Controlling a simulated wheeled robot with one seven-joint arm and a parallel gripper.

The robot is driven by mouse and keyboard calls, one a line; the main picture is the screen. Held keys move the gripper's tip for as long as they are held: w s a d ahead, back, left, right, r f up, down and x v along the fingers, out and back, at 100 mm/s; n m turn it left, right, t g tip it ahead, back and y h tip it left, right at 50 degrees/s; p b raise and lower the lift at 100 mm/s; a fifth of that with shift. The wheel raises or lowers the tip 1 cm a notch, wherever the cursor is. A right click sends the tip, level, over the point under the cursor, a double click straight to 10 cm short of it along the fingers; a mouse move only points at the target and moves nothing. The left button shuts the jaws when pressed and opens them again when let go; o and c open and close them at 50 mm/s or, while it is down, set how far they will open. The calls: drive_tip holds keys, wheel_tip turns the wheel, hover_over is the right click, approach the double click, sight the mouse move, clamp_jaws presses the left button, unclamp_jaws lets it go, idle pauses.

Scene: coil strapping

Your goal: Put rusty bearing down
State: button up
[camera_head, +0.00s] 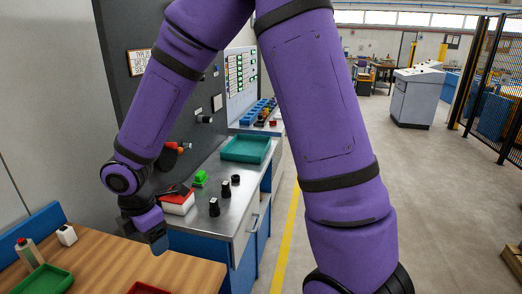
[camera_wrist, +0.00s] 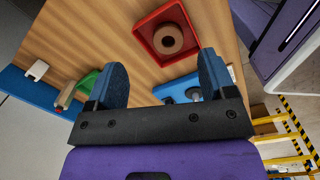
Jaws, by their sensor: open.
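The rusty bearing (camera_wrist: 168,39), a brown ring with a dark centre hole, lies flat inside a red tray (camera_wrist: 146,30) on the wooden table (camera_wrist: 100,32). My gripper (camera_wrist: 163,70) is open in the wrist view, its two blue-grey fingers wide apart. Only a sliver of the red tray (camera_head: 148,288) shows at the bottom there, and the bearing is out of sight.
A blue tray (camera_wrist: 170,90) with dark round parts lies near the right finger. A green tray (camera_head: 45,280) and a bottle (camera_head: 28,252) stand at the table's left. The steel bench (camera_head: 226,215) behind holds black knobs, a red-and-white box (camera_head: 178,203) and a teal tray (camera_head: 246,149).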

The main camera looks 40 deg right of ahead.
drive_tip(key=s+d+r+m+t+h, duration=0.1)
drive_tip(key=s+d+r+m, duration=0.2)
drive_tip(key=d+r+m, duration=0.3)
drive_tip(key=s+d+r+m+t, duration=0.1)
drive_tip(key=s+d+r+m, duration=0.25)
drive_tip(key=r, duration=0.45)
drive_tip(key=s+d+r+m+t, duration=0.1)
drive_tip(key=s+d+r+m, duration=0.2)
drive_tip(key=s+r+m, duration=0.1)
drive_tip(key=s+d+r+m+t+y, duration=0.1)
drive_tip(key=s+d+r+m, duration=0.3)
drive_tip(key=s, duration=0.5)
drive_tip(key=shift+d+r+m+t, duration=0.25)
drive_tip(key=shift+r+m+t, duration=0.25)
drive_tip(key=shift+m, duration=0.85)
